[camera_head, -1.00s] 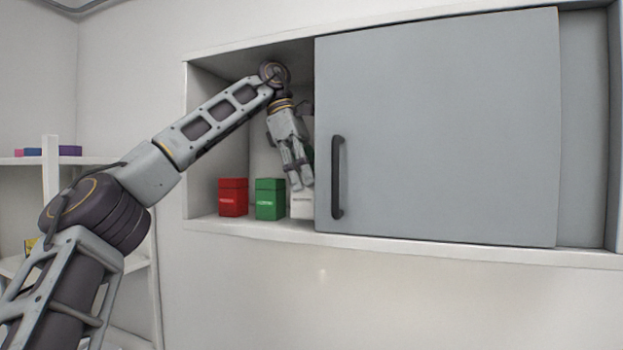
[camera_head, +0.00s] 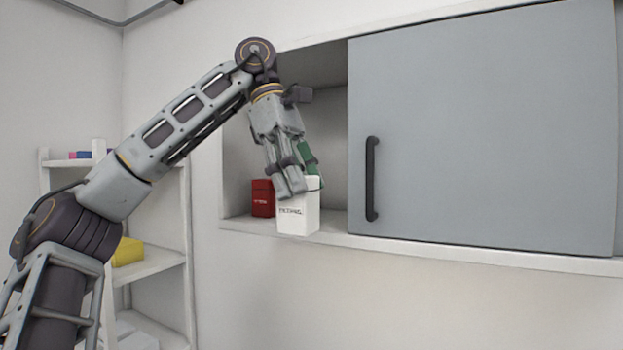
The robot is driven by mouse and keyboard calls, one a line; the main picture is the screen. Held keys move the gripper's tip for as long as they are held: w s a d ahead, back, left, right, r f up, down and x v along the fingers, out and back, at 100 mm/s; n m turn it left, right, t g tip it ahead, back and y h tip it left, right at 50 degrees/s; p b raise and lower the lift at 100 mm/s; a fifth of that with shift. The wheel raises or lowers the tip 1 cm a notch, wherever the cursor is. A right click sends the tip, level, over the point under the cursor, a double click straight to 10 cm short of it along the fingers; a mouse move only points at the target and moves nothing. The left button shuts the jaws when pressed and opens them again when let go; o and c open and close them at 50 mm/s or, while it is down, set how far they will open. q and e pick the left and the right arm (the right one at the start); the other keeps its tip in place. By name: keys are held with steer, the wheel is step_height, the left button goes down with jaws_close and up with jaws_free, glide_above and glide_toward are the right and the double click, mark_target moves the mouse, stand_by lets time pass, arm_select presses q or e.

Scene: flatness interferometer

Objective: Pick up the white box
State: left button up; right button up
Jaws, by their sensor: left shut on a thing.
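The white box (camera_head: 298,215) with dark print on its front is at the front edge of the wall cabinet's opening. My left gripper (camera_head: 291,190) comes down from above and is shut on the top of the white box. The box is nearly upright. I cannot tell whether its bottom is clear of the shelf. My right gripper is not in view.
A red box (camera_head: 262,198) stands on the cabinet shelf (camera_head: 240,222) to the left. Something green (camera_head: 307,157) shows behind the gripper. A grey sliding door (camera_head: 480,140) with a dark handle (camera_head: 371,180) covers the right side. A side rack (camera_head: 158,262) stands at left.

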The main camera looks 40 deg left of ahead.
arm_select(q)
steer(key=shift+s, duration=0.9)
